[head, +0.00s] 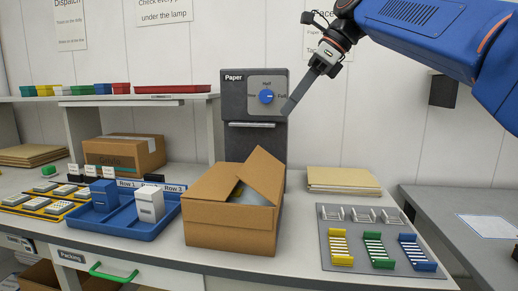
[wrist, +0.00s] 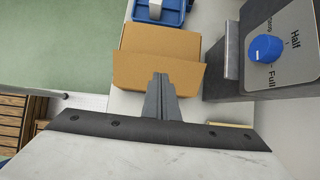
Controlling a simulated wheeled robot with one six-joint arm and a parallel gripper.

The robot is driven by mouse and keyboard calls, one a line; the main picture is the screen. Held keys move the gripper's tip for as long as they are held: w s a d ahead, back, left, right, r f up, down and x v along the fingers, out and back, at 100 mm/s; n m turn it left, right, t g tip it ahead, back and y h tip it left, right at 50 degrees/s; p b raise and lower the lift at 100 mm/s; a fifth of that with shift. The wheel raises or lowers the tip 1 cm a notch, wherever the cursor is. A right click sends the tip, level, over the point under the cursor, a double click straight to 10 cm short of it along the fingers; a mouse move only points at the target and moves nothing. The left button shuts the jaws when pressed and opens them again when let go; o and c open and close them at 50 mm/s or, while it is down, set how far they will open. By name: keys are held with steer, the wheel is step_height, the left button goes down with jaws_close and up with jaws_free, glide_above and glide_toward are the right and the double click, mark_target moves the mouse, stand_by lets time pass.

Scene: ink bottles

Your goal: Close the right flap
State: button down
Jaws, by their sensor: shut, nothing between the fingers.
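An open brown cardboard box (head: 228,238) stands on the bench in the middle of the head view. Its right flap (head: 264,174) stands up, tilted, at the right of the opening. Something greyish shows partly inside; the rest is hidden. In the wrist view the box (wrist: 160,40) lies ahead of the fingers, with a lighter flap (wrist: 135,74) on its near side. My gripper (head: 287,112) is shut and empty, above and to the right of the box, in front of the grey paper dispenser. In the wrist view my gripper (wrist: 159,76) overlaps the flap; contact is not visible there.
The grey paper dispenser (head: 234,100) with a blue knob (head: 266,96) stands behind the box. A blue tray (head: 130,228) with bottle boxes is on the left. A grey mat (head: 340,262) with coloured racks and a stack of brown sheets (head: 342,180) are on the right.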

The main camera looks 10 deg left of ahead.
mark_target(250, 158)
steer(key=x, duration=1.4)
steer(key=shift+d, duration=0.2)
steer(key=shift+a+f+h, duration=0.6)
steer(key=shift+a+h, duration=0.25)
steer(key=shift+h, duration=0.05)
steer(key=shift+a+f+h, duration=0.5)
steer(key=shift+f+h, duration=0.15)
steer(key=shift+f, duration=0.1)
steer(key=shift+a+f+h, duration=0.55)
steer(key=shift+f+h, duration=0.1)
steer(key=shift+f, duration=0.05)
steer(key=shift+r, duration=0.15)
